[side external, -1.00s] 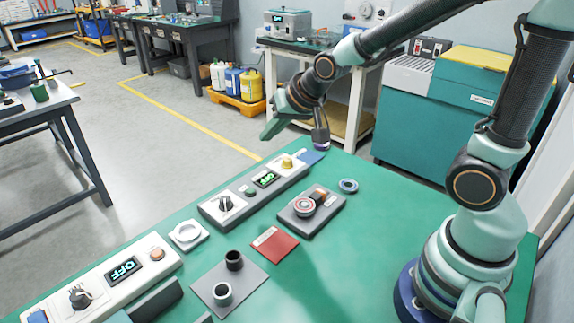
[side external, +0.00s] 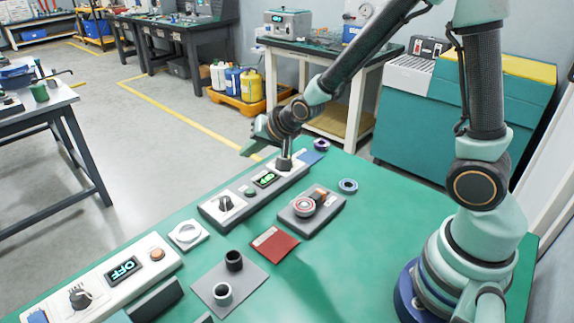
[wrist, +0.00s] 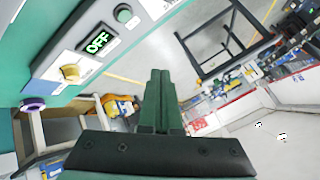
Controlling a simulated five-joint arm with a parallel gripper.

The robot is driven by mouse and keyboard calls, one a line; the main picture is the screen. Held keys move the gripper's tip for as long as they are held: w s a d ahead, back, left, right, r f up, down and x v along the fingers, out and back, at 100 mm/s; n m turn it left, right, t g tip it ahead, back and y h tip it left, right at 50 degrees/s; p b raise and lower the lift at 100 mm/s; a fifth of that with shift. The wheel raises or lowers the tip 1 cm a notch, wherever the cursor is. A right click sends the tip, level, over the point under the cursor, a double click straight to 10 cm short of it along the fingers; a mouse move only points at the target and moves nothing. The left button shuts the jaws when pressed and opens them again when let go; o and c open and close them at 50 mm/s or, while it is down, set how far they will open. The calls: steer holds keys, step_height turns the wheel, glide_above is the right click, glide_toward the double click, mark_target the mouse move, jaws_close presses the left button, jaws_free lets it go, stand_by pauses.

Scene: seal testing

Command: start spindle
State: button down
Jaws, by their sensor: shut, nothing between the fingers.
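A grey control box (side external: 220,218) lies along the table's far edge. It has a black knob (side external: 226,204), a green button (side external: 250,191) and a lit display (side external: 266,178). In the wrist view the display (wrist: 97,42) reads OFF and a yellow knob (wrist: 70,72) sits beside it. In the side view my wrist part hides that knob. A white control box (side external: 100,285) at the lower left has a black knob, an orange button and a display reading OFF. My gripper (side external: 250,147) is shut and empty, above and beyond the grey box, touching nothing. Its fingers (wrist: 160,80) show together in the wrist view.
A dark fixture (side external: 327,219) with a ring on it stands right of the grey box.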

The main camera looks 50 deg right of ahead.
steer(key=shift+f, duration=4.35)
steer(key=shift+f, duration=0.4)
steer(key=shift+f, duration=0.4)
steer(key=shift+r, duration=0.8)
steer(key=shift+r, duration=2.5)
